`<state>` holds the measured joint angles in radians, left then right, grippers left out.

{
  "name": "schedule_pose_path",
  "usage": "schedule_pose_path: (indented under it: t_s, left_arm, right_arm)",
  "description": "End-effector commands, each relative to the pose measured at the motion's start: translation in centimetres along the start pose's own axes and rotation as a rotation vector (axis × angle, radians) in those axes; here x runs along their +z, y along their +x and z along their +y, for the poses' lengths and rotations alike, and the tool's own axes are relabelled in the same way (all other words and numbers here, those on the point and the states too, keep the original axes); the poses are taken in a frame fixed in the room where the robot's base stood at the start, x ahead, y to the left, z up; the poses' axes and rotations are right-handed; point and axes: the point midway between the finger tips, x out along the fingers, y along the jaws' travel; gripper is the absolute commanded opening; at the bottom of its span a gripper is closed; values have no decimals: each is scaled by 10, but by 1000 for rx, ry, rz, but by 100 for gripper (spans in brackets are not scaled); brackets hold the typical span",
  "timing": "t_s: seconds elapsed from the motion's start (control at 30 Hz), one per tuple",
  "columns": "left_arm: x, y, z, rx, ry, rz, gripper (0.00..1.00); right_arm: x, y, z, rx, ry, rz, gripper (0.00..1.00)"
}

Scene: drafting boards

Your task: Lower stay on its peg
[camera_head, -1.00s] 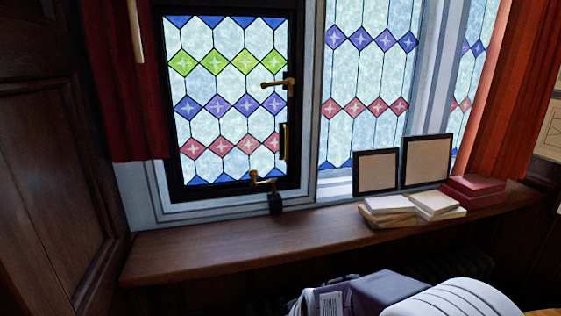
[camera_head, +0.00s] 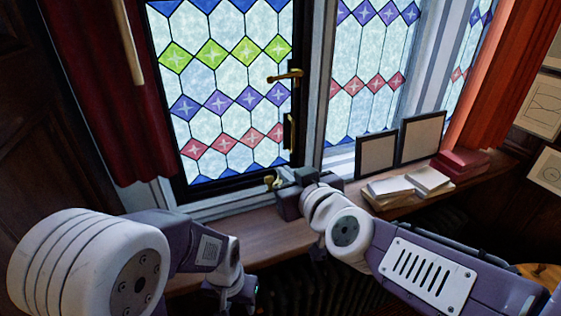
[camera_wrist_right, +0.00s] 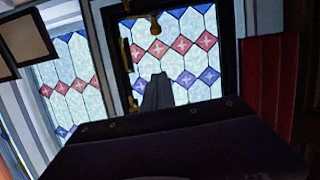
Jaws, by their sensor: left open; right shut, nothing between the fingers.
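The casement window (camera_head: 222,100) fills the left of the head view, in a black frame with a brass lever handle (camera_head: 285,76). A small brass fitting (camera_head: 270,181), apparently the stay, shows at the bottom of the frame, beside my right gripper; the gripper hides part of it. A peg cannot be made out. In the right wrist view, which looks upside down, brass fittings (camera_wrist_right: 126,55) line the frame edge. My right gripper (camera_wrist_right: 157,92) is shut and empty, its fingers before the glass. My left gripper (camera_head: 232,292) is open, low in front of the sill.
The wooden sill (camera_head: 255,235) runs below the window. Picture frames (camera_head: 377,156), pale books (camera_head: 390,190) and red boxes (camera_head: 460,162) stand on its right part. A dark red curtain (camera_head: 120,110) hangs at the left. A radiator (camera_head: 315,290) is under the sill.

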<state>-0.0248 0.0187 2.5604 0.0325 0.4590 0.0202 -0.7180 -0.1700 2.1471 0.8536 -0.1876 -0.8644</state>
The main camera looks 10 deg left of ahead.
Motion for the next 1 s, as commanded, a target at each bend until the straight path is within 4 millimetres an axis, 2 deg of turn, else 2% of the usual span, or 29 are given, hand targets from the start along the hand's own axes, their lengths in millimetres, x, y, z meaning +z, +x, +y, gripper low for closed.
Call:
schedule_pose_path:
  t_s: [0.33, 0.43, 0.67, 0.9, 0.93, 1.0]
  left_arm:
    - [0, -1, 0, 0, 0, 0, 44]
    - [0, 3, 0, 0, 0, 0, 44]
    - [2, 19, 0, 0, 0, 0, 44]
    - [2, 24, 0, 0, 0, 0, 44]
    - [4, 38, -1, 0, 0, 1, 44]
    - [5, 50, -1, 0, 0, 0, 44]
  right_arm:
    - [0, 0, -4, -10, -3, -2, 0]
    - [2, 8, -4, -9, -4, -4, 0]
    - [4, 54, -5, -8, -3, -4, 0]
    - [2, 104, -5, -8, -3, -4, 0]
    - [16, 106, -5, -9, -3, -3, 0]
    - [28, 108, -5, -9, -3, -2, 0]
